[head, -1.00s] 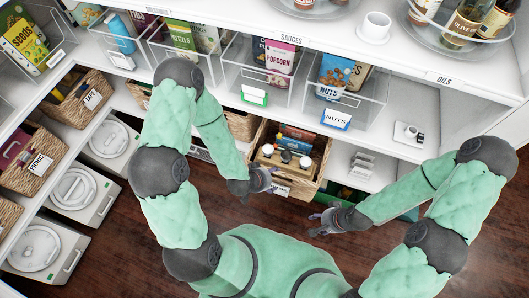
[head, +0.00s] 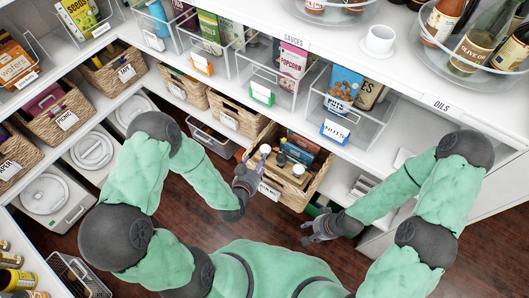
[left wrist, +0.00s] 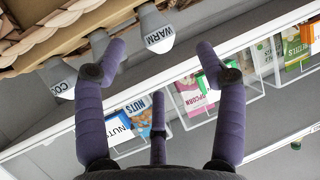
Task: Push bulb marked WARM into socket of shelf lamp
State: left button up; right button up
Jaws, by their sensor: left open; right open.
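The bulb marked WARM (left wrist: 158,30) shows in the left wrist view, grey-white, its neck at a brown wooden holder. It lies just beyond the gap between my left gripper's open fingertips (left wrist: 160,52). A second bulb, with its label partly showing CO (left wrist: 57,78), is left of it, outside the fingers. In the head view my left gripper (head: 246,180) is open at the near left edge of a wicker basket (head: 293,195) holding the wooden holder (head: 297,157); bulb labels are unreadable there. My right gripper (head: 318,230) is open and empty. I cannot make out the lamp socket.
Above the basket, clear bins with popcorn (head: 292,62) and nuts (head: 344,88) line the shelf. Other wicker baskets (head: 233,115) stand to the left. A white cup-shaped object (head: 380,40) stands on the upper shelf. The dark wooden floor (head: 285,228) is open below.

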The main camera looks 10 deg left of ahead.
pick_arm(q)
jog(key=shift+r+b+x, duration=0.2)
jog(key=shift+b+x, duration=0.85)
jog(key=shift+x, duration=2.5)
jog(key=shift+d, duration=0.15)
jog(key=c, duration=1)
